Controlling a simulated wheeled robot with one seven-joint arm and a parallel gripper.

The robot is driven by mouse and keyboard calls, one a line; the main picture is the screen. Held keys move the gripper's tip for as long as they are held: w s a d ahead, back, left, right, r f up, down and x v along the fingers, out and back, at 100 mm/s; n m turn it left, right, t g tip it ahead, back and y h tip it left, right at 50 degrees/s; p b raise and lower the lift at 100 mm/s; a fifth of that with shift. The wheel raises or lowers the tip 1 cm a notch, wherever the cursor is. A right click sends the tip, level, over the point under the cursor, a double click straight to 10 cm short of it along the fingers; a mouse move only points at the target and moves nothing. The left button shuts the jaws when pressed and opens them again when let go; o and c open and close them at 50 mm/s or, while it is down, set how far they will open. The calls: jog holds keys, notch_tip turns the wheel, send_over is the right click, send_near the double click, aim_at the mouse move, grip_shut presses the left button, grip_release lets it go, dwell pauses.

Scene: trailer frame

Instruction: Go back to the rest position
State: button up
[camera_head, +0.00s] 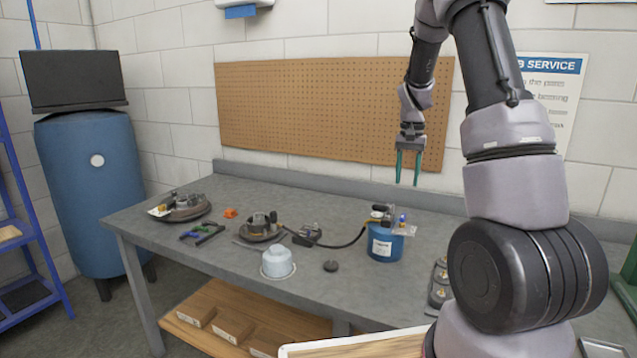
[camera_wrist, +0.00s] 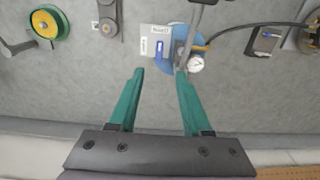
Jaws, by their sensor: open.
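My gripper (camera_head: 408,167) hangs above the back of the grey workbench (camera_head: 340,292), in front of the pegboard, with its green fingers pointing down. The fingers are apart and nothing is between them. In the wrist view my gripper (camera_wrist: 160,75) is also open and empty, with the bench top beneath it. A blue canister (camera_head: 385,246) with a white label stands on the bench below and a little left of the gripper. In the wrist view the blue canister (camera_wrist: 178,58) lies just beyond the fingertips, with a white card and a gauge on top.
A white-grey pot (camera_head: 278,262), a black puck (camera_head: 330,266) and several tools and parts lie on the bench. A black hose (camera_head: 345,243) runs to the canister. The pegboard (camera_head: 300,110) is close behind my gripper. A blue tank (camera_head: 92,200) stands at the left.

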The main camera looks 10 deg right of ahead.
jog(key=s+a+r+n+t+y, duration=0.1)
jog(key=s+a+r+t, duration=0.1)
jog(key=s+a+r, duration=0.35)
jog(key=s+a+r+t, duration=0.2)
jog(key=s+r, duration=0.4)
jog(key=r, duration=0.4)
jog(key=s+a+r+t, duration=0.1)
jog(key=s+a+r, duration=0.1)
jog(key=s, duration=0.6)
jog(key=s+a+r+n+t+y, duration=0.1)
jog(key=s+a, duration=0.3)
jog(key=s, duration=0.4)
jog(key=shift+a+r+n+t, duration=0.35)
jog(key=shift+r+t, duration=0.25)
jog(key=shift+r, duration=0.3)
jog(key=shift+d, duration=0.1)
